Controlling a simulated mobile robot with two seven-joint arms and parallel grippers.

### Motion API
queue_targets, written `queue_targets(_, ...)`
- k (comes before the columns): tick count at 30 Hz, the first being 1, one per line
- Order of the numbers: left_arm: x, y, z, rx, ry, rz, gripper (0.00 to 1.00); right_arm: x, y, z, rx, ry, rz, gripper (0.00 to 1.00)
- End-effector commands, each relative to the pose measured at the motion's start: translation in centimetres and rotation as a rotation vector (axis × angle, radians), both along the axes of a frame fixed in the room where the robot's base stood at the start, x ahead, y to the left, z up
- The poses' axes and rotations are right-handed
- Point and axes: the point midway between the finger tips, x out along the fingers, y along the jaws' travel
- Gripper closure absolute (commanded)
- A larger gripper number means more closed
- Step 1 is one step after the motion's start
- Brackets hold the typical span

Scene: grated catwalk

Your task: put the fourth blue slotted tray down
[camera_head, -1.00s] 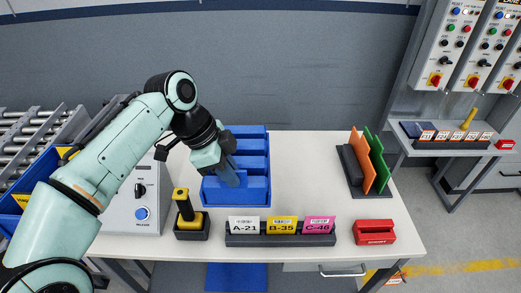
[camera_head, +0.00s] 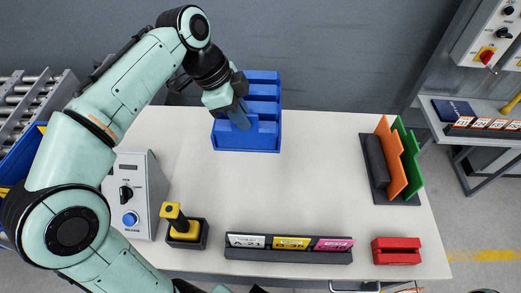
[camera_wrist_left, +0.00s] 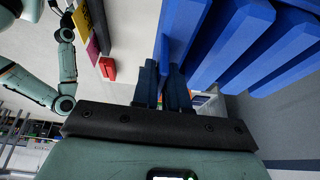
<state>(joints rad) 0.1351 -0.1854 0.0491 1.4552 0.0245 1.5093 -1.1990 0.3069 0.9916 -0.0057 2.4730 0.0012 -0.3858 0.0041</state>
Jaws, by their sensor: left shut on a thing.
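The blue slotted tray (camera_head: 246,139) is at the back of the white table in the head view, its far end overlapping the table's back edge. My left gripper (camera_head: 239,117) is shut on the tray's near, left part. In the left wrist view my fingers (camera_wrist_left: 164,88) reach the tray's blue walls (camera_wrist_left: 232,38), which fill the upper right. I cannot tell whether the tray's underside touches the table. No other blue slotted tray can be made out on the table. My right gripper is not clearly in view.
A label holder (camera_head: 288,256) with three tags, a red block (camera_head: 397,251), a yellow-handled tool (camera_head: 181,226) in a black stand and a grey control box (camera_head: 137,194) line the front and left. A rack with orange and green plates (camera_head: 392,163) stands right. The table's middle is clear.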

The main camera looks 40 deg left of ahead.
Motion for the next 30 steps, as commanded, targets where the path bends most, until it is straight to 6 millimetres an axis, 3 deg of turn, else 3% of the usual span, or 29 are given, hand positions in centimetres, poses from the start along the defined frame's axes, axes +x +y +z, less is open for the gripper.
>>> queue_targets(9, -0.2, 0.0, -8.6, 0.0, 0.004, 0.002, 1.0, -1.2, 0.0, -2.4, 0.0, 0.015, 0.0, 0.22)
queue_targets(15, -0.1, 0.0, -13.0, 0.0, 0.002, 0.002, 1.0, -1.5, 0.0, -3.0, 0.0, 0.017, -0.001, 0.22)
queue_targets(23, 0.0, 0.0, -15.4, 0.0, 0.0, 0.002, 1.0, -1.6, 0.0, -3.3, 0.0, 0.018, 0.0, 0.22)
queue_targets(30, -0.1, 0.0, -18.7, 0.0, 0.0, 0.001, 1.0, -1.8, 0.0, -3.8, 0.0, 0.02, -0.001, 0.22)
